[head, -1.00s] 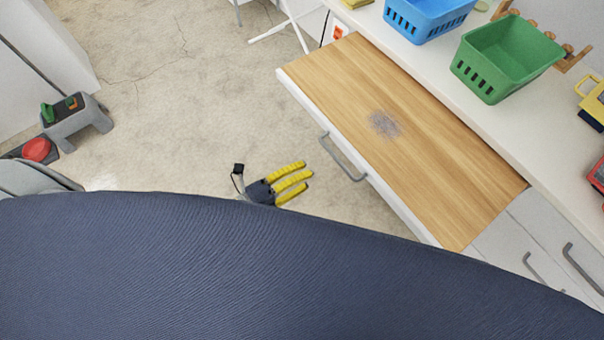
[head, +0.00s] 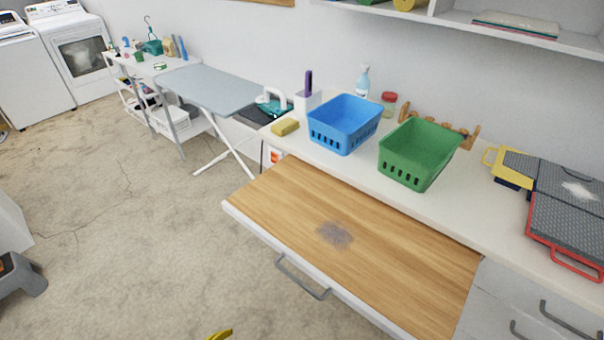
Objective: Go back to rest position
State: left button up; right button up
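The task names no object. A small yellow tip (head: 220,334), which looks like a finger of my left gripper, shows at the bottom edge of the head view, over the floor. The rest of that gripper is below the picture, so its opening and anything in it are hidden. My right gripper is not in view.
The pulled-out drawer (head: 400,262) has a wood-toned top with a grey patch. The counter (head: 466,205) holds a blue basket (head: 343,125), a green basket (head: 418,153) and a yellow sponge (head: 285,127). An ironing board (head: 210,88) stands behind. The floor (head: 130,235) at left is open.

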pick_arm(q)
jog(key=s+a+f+n+g+y, duration=0.1)
jog(key=s+a+f+n, duration=0.15)
jog(key=s+f, duration=0.35)
jog(key=s+a+f+n+g+y, duration=0.2)
jog(key=s+a+f, duration=0.2)
jog(key=f, duration=0.3)
jog(key=s+a+f+n+g+y, duration=0.1)
jog(key=s+a+f+n, duration=0.25)
jog(key=f, duration=0.35)
jog(key=s+d+f+n+g, duration=0.1)
jog(key=s+d+f+g, duration=0.1)
jog(key=s, duration=0.6)
jog(key=s+d+f+n+g, duration=0.1)
jog(key=s+d+f+n, duration=0.1)
jog(key=s+d+f, duration=0.3)
jog(key=s+d, duration=0.1)
jog(key=s, duration=0.2)
jog(key=shift+s+f+g, duration=0.2)
jog(key=shift+s+g, duration=0.2)
